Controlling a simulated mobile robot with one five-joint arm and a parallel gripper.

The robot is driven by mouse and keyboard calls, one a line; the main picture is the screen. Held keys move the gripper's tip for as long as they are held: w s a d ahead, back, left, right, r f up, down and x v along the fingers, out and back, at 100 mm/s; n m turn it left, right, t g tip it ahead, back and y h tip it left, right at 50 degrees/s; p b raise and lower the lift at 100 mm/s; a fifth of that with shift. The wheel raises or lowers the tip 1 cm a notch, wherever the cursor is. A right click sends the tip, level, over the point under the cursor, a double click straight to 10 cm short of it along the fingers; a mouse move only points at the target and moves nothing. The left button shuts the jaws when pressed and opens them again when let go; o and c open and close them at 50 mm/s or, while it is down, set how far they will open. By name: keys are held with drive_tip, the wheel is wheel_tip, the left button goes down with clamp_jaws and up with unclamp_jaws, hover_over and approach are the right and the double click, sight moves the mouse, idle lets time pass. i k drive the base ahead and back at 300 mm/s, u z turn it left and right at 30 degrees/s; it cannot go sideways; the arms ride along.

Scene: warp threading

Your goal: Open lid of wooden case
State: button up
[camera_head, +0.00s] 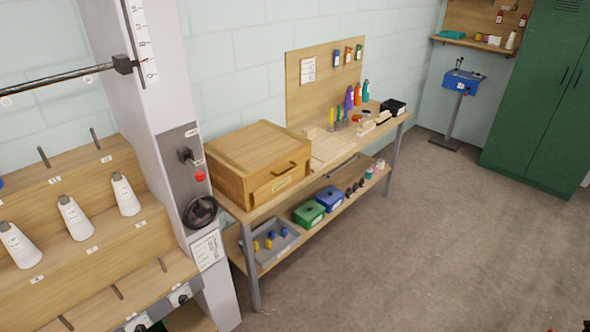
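The wooden case (238,186) is a light brown box on the left end of the workbench. Its lid (255,150) lies flat and closed on top. A dark handle (287,171) and a pale label show on its front right face. My gripper is not clearly in view; only a small dark and red bit shows at the bottom right corner, and I cannot tell what it is.
The workbench (372,132) carries bottles and tools right of the case. Its lower shelf holds a green box (309,213), a blue box (330,198) and a grey tray (268,243). A machine column (165,110) stands left of the case. Open floor (430,240) lies in front.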

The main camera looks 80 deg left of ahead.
sight(248, 157)
drive_tip(key=u, duration=0.65)
drive_tip(key=k, duration=0.15)
drive_tip(key=u, duration=2.75)
drive_tip(key=i, duration=1)
drive_tip(key=u, duration=0.25)
